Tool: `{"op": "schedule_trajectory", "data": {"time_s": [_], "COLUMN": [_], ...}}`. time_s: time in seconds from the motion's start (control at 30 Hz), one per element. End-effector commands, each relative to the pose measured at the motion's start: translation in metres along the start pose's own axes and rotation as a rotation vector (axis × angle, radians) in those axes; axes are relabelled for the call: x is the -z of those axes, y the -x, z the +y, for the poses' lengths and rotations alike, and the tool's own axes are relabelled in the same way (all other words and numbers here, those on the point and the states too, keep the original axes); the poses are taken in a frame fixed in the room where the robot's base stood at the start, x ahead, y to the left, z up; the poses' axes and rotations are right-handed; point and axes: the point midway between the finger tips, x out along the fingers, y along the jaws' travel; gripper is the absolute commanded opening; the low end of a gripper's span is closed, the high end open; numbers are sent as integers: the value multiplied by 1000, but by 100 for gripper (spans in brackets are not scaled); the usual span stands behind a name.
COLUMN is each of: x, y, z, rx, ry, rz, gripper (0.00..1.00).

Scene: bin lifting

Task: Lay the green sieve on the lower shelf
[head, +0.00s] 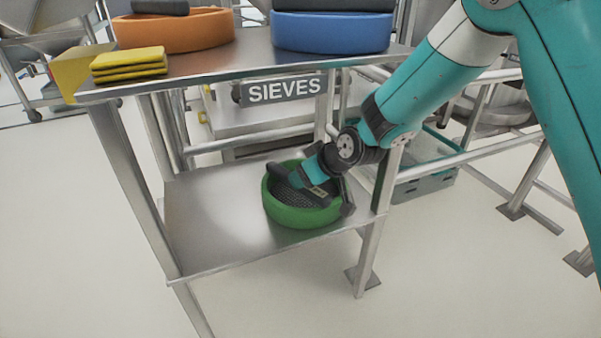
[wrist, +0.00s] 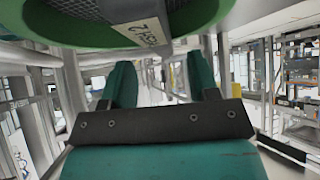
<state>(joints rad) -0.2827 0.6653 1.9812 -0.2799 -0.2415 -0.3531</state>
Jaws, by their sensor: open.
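The green sieve (head: 300,215), a round green ring with dark mesh and a dark bar across it, rests on the lower shelf (head: 215,230) near its right end. In the wrist view the sieve (wrist: 75,35) fills the top, with a label on its bar (wrist: 140,32). My gripper (head: 303,176) is at the sieve in the head view, and its fingers hide part of the ring and bar. In the wrist view my gripper (wrist: 162,85) has its two fingers apart, with nothing seen between them.
The upper shelf (head: 235,60) holds an orange sieve (head: 175,32), a blue sieve (head: 332,35) and yellow pads (head: 128,62). The left of the lower shelf is clear. A shelf leg (head: 371,255) stands to the right.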

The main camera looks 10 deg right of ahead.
Motion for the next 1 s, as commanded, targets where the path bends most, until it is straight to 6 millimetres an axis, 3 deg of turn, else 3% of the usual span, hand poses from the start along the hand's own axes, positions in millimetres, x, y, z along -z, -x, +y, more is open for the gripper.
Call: {"op": "schedule_trajectory", "data": {"time_s": [0.03,0.1,0.3,0.63,0.73,0.87,1.0], "x": [5,5,4,1,4,2,-21], "y": [17,33,71,91,109,164,239], "z": [1,1,0,-1,-12,-48,-94], "rx": [-2,-3,-2,3,31,113,199], "ry": [-2,-2,-1,-2,-18,-66,-119], "rz": [1,1,1,-2,-27,-126,-287], "gripper": [55,55,55,55,55,55,55]}}
